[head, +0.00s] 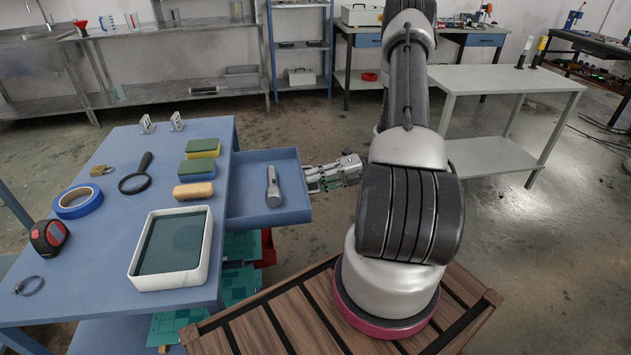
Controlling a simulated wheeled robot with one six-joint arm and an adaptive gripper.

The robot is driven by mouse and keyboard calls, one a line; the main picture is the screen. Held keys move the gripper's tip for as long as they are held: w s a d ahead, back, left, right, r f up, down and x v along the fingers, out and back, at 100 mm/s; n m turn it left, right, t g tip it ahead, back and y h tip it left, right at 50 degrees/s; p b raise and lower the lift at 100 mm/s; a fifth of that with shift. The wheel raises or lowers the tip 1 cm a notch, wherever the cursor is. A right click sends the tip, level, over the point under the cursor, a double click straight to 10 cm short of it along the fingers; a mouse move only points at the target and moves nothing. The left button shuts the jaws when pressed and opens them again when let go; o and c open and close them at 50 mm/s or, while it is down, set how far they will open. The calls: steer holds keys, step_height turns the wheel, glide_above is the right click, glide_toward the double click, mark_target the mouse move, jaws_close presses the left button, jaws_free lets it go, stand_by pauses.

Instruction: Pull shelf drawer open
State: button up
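The blue shelf drawer (248,196) sticks out from the right side of the blue workbench (110,215). It is open, and a grey flashlight (273,187) lies inside it near its right end. My gripper (312,176) is at the drawer's outer front panel, on its right side, with its fingers pointing left. The fingertips are close to or touching the panel. The handle is hidden, and the view is too small to show whether the fingers are closed on it.
On the workbench are a white tray (140,272), sponges (202,147), a magnifying glass (137,178), blue tape (77,203), a padlock (101,170) and a tape measure (47,237). A pale table (505,78) stands behind my arm. Open floor lies beyond the drawer.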

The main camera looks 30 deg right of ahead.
steer(key=v, duration=1.2)
stand_by(0.5)
